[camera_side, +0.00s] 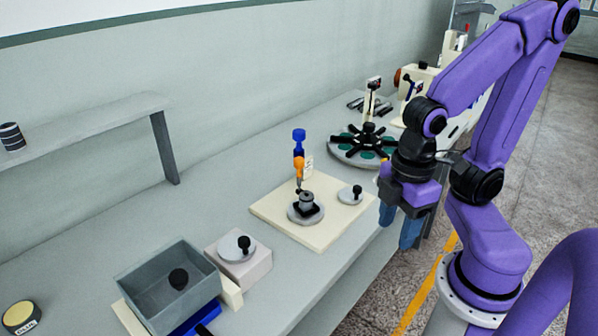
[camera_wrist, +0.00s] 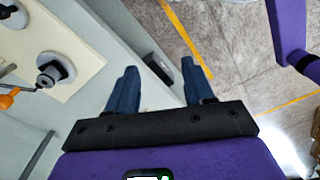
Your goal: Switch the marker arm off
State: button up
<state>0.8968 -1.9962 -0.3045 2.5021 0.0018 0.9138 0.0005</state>
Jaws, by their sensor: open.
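The marker arm (camera_side: 299,168) is an orange piece with a dark tip, below a blue-capped post (camera_side: 299,136) on a cream board (camera_side: 272,212). Its tip points down at a dark spindle piece (camera_side: 306,204) on a round grey disc. In the wrist view the orange piece (camera_wrist: 8,101) shows at the left edge, its thin tip reaching toward the grey spindle (camera_wrist: 48,75). I cannot tell whether they touch. My gripper (camera_side: 397,234) is open and empty, beyond the right side of the board near the bench edge. Its blue fingers (camera_wrist: 159,70) also show in the wrist view, over bench edge and floor.
A small grey disc with a black knob (camera_side: 351,194) sits on the board's right. A round plate with a black spoked wheel (camera_side: 367,145) stands behind. A grey bin (camera_side: 140,273) and a pale block with a knobbed disc (camera_side: 238,262) stand at front left.

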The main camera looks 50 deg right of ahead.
jog(key=shift+w, duration=0.15)
grip_shut()
jog(key=w+d+r+m+g+y, duration=0.1)
jog(key=w+d+m+y, duration=0.3)
jog(key=w, duration=0.6)
jog(key=w+d+r+m+g, duration=0.1)
jog(key=w+d+m+g, duration=0.15)
jog(key=w+m, duration=0.6)
jog(key=w+d+m+t+y, duration=0.1)
jog(key=w+d, duration=0.4)
jog(key=d, duration=0.5)
jog(key=w+d+m+t+y, duration=0.1)
jog(key=w+d+t+y, duration=0.2)
jog(key=d, duration=0.8)
jog(key=shift+w+d+m+t+y, duration=0.2)
jog(key=shift+w+m+t+y, duration=0.2)
jog(key=shift+w+t, duration=0.55)
jog(key=shift+w, duration=0.2)
